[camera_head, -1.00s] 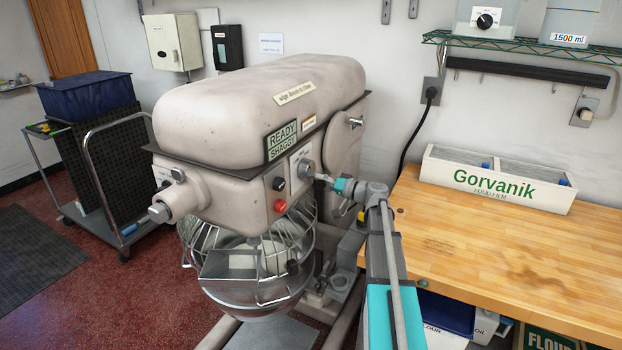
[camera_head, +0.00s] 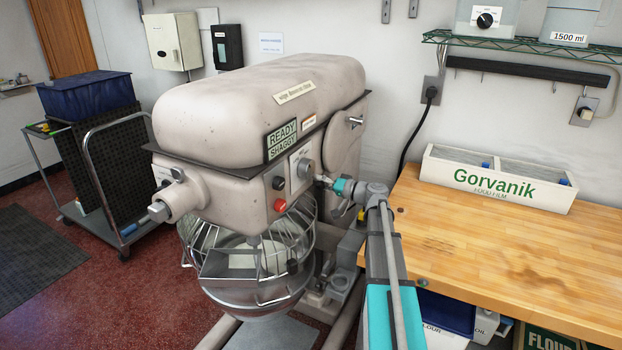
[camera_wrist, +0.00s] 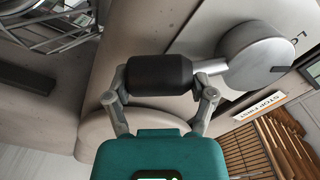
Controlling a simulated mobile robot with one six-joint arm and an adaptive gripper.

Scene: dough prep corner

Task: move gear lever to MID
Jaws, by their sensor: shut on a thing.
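The mixer's gear lever has a black cylindrical grip (camera_wrist: 158,72) in the wrist view, joined by a short metal rod to a round grey hub (camera_wrist: 252,58). My gripper (camera_wrist: 160,84) has one finger at each end of the grip and is shut on it. In the head view the hub (camera_head: 303,168) sits on the side of the large beige mixer (camera_head: 240,115). There my gripper (camera_head: 327,182) is just right of the hub and mostly hides the grip. The plate's position labels are too cut off or small to read, so the lever's setting cannot be told.
A red button (camera_head: 280,205) and a black knob (camera_head: 279,183) are close left of the lever. A wire guard and steel bowl (camera_head: 250,298) are below. A wooden table (camera_head: 500,235) with a Gorvanik box (camera_head: 495,182) stands at right.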

